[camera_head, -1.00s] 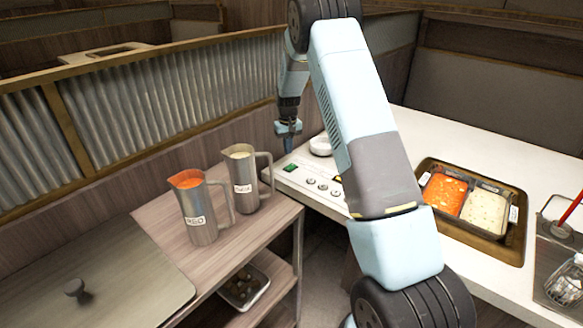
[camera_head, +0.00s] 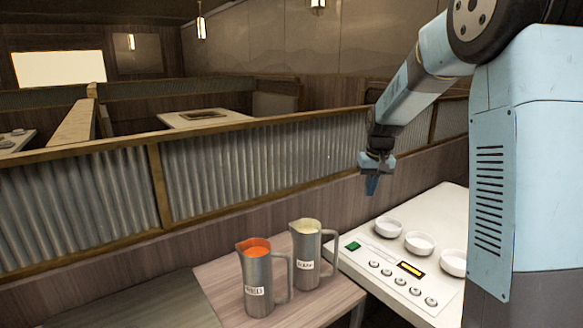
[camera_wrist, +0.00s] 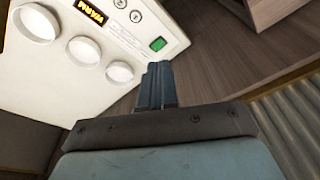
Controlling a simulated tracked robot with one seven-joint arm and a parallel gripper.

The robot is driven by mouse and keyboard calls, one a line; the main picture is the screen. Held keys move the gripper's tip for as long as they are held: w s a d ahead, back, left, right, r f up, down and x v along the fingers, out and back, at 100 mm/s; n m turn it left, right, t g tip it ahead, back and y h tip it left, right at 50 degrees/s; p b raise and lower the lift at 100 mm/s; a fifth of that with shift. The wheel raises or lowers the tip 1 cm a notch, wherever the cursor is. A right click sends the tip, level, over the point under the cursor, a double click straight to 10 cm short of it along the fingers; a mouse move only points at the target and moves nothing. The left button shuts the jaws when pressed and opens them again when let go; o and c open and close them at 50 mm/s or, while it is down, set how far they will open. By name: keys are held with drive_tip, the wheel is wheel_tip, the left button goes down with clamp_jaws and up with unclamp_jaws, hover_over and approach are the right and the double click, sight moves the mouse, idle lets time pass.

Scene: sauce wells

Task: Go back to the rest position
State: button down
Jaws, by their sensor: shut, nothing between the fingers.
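My gripper (camera_head: 372,186) hangs at the end of my arm, in the air above the far left corner of the white warmer counter, in front of the corrugated partition. Its fingers are together and empty. In the wrist view the closed fingers (camera_wrist: 157,84) point toward the counter's corner, close in the picture to the green switch (camera_wrist: 158,44). Nothing is touching the fingers.
A jug of red sauce (camera_head: 257,280) and a jug of white sauce (camera_head: 306,256) stand on the wooden side table (camera_head: 215,275). Several white bowls (camera_head: 419,243) sit on the warmer counter (camera_head: 365,262), behind its knobs. The corrugated partition (camera_head: 240,160) runs behind.

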drive_tip(key=s+r+t, duration=0.1)
drive_tip(key=s+r, duration=0.5)
drive_tip(key=s, duration=0.6)
drive_tip(key=s+r+t, duration=0.2)
drive_tip(key=s+r, duration=0.3)
drive_tip(key=s, duration=0.8)
drive_tip(key=s+f, duration=0.1)
drive_tip(key=s, duration=0.9)
drive_tip(key=shift+f+m+t, duration=0.2)
drive_tip(key=shift+m+t, duration=0.1)
drive_tip(key=shift+d, duration=0.1)
